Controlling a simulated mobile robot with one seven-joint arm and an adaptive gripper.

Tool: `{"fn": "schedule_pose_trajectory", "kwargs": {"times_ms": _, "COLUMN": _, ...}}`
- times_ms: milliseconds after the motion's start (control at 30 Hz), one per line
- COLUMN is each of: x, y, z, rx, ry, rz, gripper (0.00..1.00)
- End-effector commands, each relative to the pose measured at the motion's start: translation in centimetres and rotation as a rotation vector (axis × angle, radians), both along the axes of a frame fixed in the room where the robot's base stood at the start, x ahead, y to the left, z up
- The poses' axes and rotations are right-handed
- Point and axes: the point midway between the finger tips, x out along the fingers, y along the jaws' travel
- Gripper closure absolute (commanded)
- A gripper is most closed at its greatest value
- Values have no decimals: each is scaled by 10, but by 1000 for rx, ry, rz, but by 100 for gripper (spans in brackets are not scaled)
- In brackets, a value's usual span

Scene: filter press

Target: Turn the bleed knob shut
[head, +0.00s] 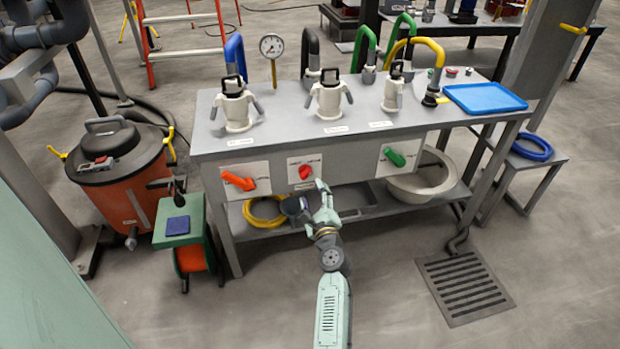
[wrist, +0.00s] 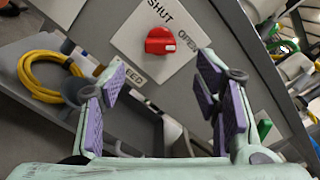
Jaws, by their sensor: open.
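The bleed knob is a red knob (head: 305,172) on a white plate in the middle of the bench's front panel, between an orange handle and a green handle. In the wrist view the red knob (wrist: 160,41) shows with SHUT and OPEN lettering on its plate (wrist: 130,40); its small white mark is on the side toward OPEN. My gripper (head: 310,204) is just in front of and below the knob in the head view. In the wrist view my gripper (wrist: 160,88) has its purple-padded fingers wide apart, empty, with the knob ahead between and beyond them, not touched.
The orange handle (head: 238,181) and green handle (head: 394,157) flank the knob on the same panel. A yellow hose coil (head: 262,211) and a pale basin (head: 424,180) are on the lower shelf. A green stand (head: 180,222) is left of the bench; a floor grate (head: 466,287) lies right.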

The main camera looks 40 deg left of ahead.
Motion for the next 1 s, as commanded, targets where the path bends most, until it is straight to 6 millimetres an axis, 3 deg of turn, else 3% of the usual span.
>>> {"fn": "schedule_pose_trajectory", "kwargs": {"times_ms": 200, "x": 27, "y": 33, "z": 1, "rx": 3, "ry": -1, "rz": 0, "gripper": 43}}
{"fn": "schedule_pose_trajectory", "kwargs": {"times_ms": 433, "x": 50, "y": 58, "z": 0, "rx": 1, "ry": -2, "rz": -1, "gripper": 43}}
{"fn": "schedule_pose_trajectory", "kwargs": {"times_ms": 900, "x": 58, "y": 68, "z": 1, "rx": -2, "ry": -4, "rz": -1, "gripper": 43}}
{"fn": "schedule_pose_trajectory", "kwargs": {"times_ms": 1000, "x": 58, "y": 68, "z": 1, "rx": -2, "ry": -4, "rz": 0, "gripper": 49}}
